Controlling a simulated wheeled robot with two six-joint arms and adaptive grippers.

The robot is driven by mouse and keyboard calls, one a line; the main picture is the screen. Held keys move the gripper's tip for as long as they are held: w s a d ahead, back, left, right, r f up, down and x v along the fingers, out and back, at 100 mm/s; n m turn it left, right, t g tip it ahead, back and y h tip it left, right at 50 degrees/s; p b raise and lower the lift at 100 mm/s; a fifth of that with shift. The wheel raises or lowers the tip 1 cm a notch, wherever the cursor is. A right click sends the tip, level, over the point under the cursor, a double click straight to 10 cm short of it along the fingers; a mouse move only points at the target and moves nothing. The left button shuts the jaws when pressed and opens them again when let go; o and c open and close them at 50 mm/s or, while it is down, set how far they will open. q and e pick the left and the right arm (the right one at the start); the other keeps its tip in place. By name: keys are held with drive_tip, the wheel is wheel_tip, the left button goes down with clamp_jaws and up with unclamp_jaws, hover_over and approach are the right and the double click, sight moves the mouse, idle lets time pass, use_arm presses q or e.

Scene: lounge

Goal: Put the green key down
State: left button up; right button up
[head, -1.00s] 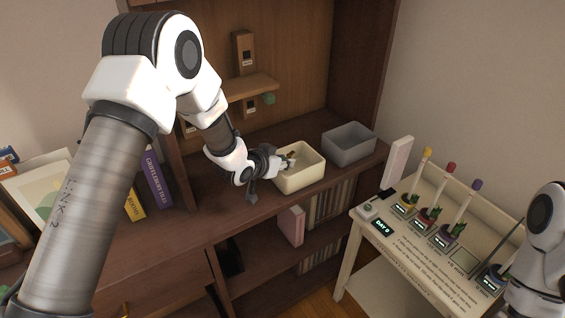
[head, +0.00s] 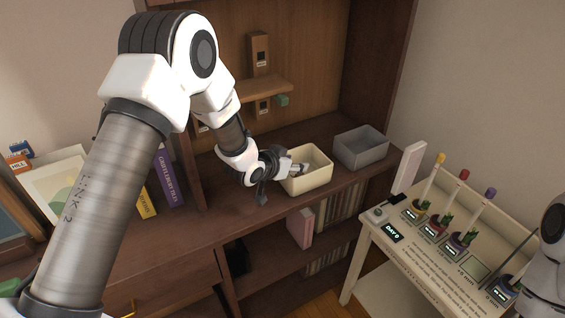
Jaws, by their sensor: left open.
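My left gripper (head: 290,170) is open at the left rim of a cream bin (head: 318,181) on the wooden cabinet top. Its fingertips reach over the bin's opening. Small items show beside the fingertips inside the bin, too small to make out. I cannot tell whether the green key is among them. A small green piece (head: 282,100) shows at the right end of the little wall shelf, but I cannot tell what it is. My right arm shows at the right edge, with its gripper out of view.
A grey bin (head: 361,148) stands right of the cream one. A cream stand (head: 420,245) with coloured-topped tubes, small plants and displays is at the right. Books (head: 167,178) and a picture (head: 55,190) are at the left. The cabinet top before the bins is clear.

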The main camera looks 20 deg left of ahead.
use_arm(q)
drive_tip(key=v, duration=1.2)
drive_tip(key=shift+b, duration=0.45)
